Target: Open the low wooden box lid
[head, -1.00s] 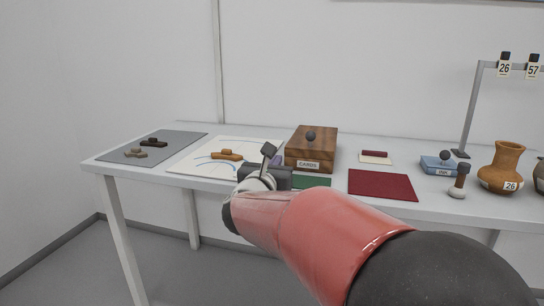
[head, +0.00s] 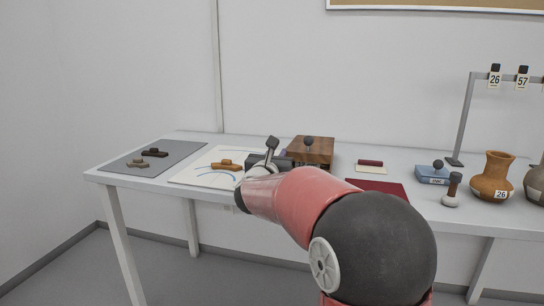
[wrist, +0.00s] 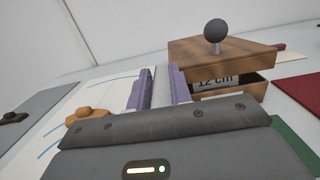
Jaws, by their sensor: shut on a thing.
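The low wooden box stands near the middle of the table, partly behind my arm in the head view. Its wooden lid (head: 318,147) carries a dark round knob, which also shows clearly in the wrist view (wrist: 215,31). In the wrist view the lid (wrist: 222,49) stands above the box body (wrist: 253,90), with a dark opening between them. A white card reading "12 cm" (wrist: 216,83) shows there. My gripper (wrist: 160,92) is just left of the box, its right finger close to the lid's left edge. It does not hold the knob. What its jaws grip cannot be made out.
A white sheet (head: 195,178) with an orange-brown sherd (head: 227,165) lies left of my gripper. A grey mat (head: 185,150) with two sherds lies farther left. A dark red mat (head: 385,186), blue ink pad (head: 432,175), stamp (head: 453,190) and jar (head: 492,180) are right.

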